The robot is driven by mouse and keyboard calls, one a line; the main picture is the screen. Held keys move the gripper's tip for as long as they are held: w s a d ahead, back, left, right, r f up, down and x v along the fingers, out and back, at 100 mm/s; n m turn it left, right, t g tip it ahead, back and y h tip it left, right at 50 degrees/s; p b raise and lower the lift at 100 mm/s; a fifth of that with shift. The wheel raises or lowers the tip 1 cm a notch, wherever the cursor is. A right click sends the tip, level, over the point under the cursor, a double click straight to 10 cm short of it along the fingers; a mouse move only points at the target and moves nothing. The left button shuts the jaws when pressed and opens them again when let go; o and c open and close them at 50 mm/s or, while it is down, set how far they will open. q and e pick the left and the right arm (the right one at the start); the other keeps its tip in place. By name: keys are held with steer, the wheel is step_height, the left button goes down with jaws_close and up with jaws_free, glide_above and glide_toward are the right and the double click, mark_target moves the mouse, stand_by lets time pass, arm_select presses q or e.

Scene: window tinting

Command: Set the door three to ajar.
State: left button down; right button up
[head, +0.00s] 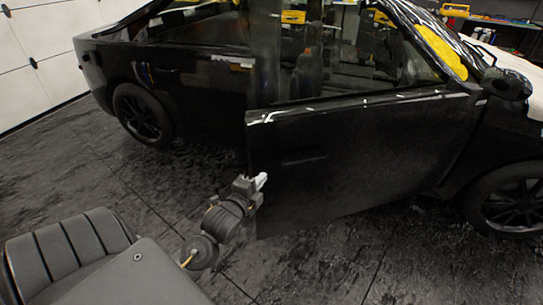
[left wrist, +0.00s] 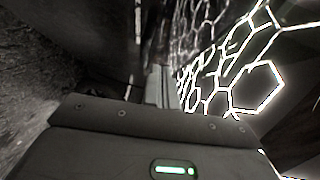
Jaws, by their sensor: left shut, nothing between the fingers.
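A black car door (head: 370,150) stands swung partly out from the black car. Its free rear edge is at the left, with a gap between it and the car body. A dark handle (head: 303,158) shows on its outer face. My left gripper (head: 262,181) is shut and empty, at the lower part of the door's rear edge. I cannot tell whether it touches the door. The left gripper's fingers (left wrist: 156,86) also show in the left wrist view, beside a dark surface. My right gripper is not in view.
The car's rear side panel (head: 205,85) and rear wheel (head: 143,114) lie behind the door, and the front wheel (head: 508,203) is at the right. The dark tiled floor (head: 330,270) in front is clear. Bright hexagonal lines (left wrist: 225,75) fill the wrist view's right side.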

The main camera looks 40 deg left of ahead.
arm_select(q)
steer(key=p, duration=0.1)
glide_toward(277, 152)
steer(key=w+d, duration=0.2)
steer(key=w, duration=0.2)
steer(key=shift+w+a+f+p, duration=0.1)
steer(key=shift+w+a+p, duration=0.15)
steer(key=shift+a, duration=0.3)
steer(key=shift+w+a+f+p, duration=0.1)
steer(key=shift+w+a, duration=0.1)
steer(key=shift+a, duration=0.3)
steer(key=shift+w+a+f, duration=0.1)
steer(key=shift+w+a, duration=0.15)
steer(key=shift+a, duration=0.25)
steer(key=shift+w, duration=0.1)
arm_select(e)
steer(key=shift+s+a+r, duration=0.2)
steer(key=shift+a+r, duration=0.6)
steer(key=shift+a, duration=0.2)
arm_select(q)
steer(key=shift+a, duration=0.1)
